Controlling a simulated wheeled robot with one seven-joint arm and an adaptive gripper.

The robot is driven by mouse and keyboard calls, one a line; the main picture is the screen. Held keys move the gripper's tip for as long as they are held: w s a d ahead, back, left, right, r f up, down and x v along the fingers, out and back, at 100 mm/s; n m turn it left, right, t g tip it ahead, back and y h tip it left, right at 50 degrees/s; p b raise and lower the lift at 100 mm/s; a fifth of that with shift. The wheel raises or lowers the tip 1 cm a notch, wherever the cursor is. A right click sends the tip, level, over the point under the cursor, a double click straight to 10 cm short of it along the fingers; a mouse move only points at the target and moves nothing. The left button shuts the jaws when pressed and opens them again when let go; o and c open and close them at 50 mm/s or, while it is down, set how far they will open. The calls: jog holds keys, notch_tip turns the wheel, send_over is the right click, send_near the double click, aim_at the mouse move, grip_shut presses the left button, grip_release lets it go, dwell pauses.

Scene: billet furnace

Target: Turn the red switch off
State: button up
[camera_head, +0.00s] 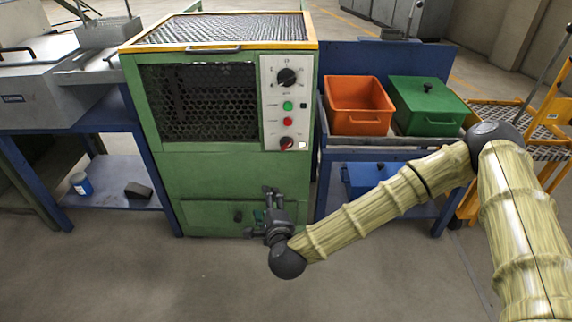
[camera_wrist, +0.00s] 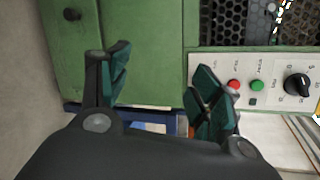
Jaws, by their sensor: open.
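The red switch (camera_head: 287,143) is a red rotary knob at the bottom of the white control panel (camera_head: 301,100) on the green furnace cabinet. Above it on the panel are a small red button (camera_head: 287,121), a green button (camera_head: 287,106) and a black dial (camera_head: 288,77). My gripper (camera_head: 268,205) is open and empty, in front of the cabinet's lower door, below and left of the switch. In the wrist view my gripper (camera_wrist: 160,85) shows spread fingers; the right finger covers part of the panel (camera_wrist: 270,85), and the red switch is hidden there.
An orange bin (camera_head: 358,105) and a lidded green bin (camera_head: 428,106) stand on a blue bench right of the cabinet. A grey machine (camera_head: 40,85) stands on a blue table at left. A yellow cart (camera_head: 550,120) is at far right. The floor in front is clear.

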aim_at(286, 147)
jog(key=w+d+r+m+t+h+b, duration=0.1)
jog(key=w+m+b, duration=0.1)
jog(key=w, duration=0.4)
jog(key=w+d+r+m+t+h+b, duration=0.1)
jog(key=w+d+r+m+b, duration=0.1)
jog(key=w, duration=0.4)
jog(key=w+d+r+m+t+h+b, duration=0.1)
jog(key=w+d+r+m+h+b, duration=0.1)
jog(key=w, duration=0.4)
jog(key=shift+w+d+r+m+b, duration=0.2)
jog(key=shift+w+m+b, duration=0.15)
jog(key=shift+m+b, duration=0.65)
jog(key=c, duration=1)
